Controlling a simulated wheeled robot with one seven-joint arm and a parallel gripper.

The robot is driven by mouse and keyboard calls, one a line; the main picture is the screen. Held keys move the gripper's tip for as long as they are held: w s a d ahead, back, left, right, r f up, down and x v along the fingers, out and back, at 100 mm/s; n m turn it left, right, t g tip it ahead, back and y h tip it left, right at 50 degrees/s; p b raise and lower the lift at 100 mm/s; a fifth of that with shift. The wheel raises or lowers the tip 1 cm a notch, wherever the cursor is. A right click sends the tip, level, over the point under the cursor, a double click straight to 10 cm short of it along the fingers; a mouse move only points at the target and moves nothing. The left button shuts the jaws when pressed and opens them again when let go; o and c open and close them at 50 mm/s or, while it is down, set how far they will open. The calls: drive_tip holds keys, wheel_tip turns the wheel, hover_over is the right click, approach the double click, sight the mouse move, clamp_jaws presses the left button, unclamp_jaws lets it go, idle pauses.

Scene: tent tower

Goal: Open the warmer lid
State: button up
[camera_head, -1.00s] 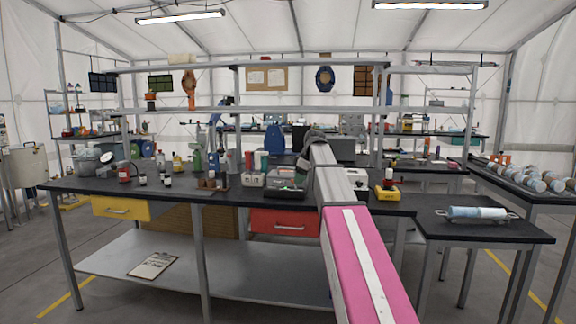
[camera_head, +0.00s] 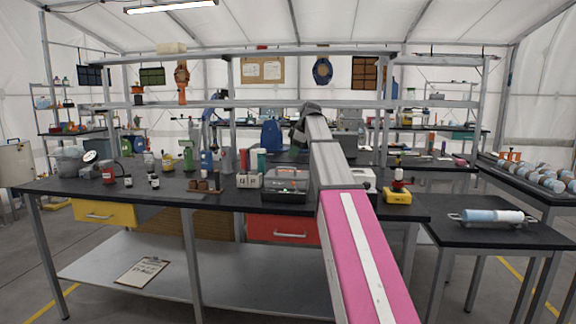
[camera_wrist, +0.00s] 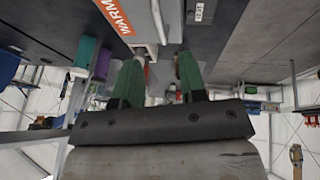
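In the wrist view, a grey box with an orange label reading "WARM" (camera_wrist: 114,14) is at the top centre, cut off by the frame edge; I take it as the warmer. My gripper (camera_wrist: 158,70) has its two green fingers apart, just below the box in the picture. A small grey part shows near the gap; I cannot tell whether it touches a finger. In the head view, a dark box with a greyish top (camera_head: 286,184) sits on the bench just left of my arm; I cannot tell for sure that it is the same box. My arm hides what lies behind it.
The black bench (camera_head: 230,196) holds bottles and small jars on its left. A yellow device (camera_head: 398,193) stands right of my arm. A lower side table (camera_head: 500,238) holds a blue-white roller. Shelf rails (camera_head: 300,104) run above the bench.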

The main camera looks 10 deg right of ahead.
sight(288, 168)
drive_tip(key=x, duration=0.7)
drive_tip(key=shift+a+f, duration=0.1)
drive_tip(key=shift+f, duration=0.05)
clamp_jaws()
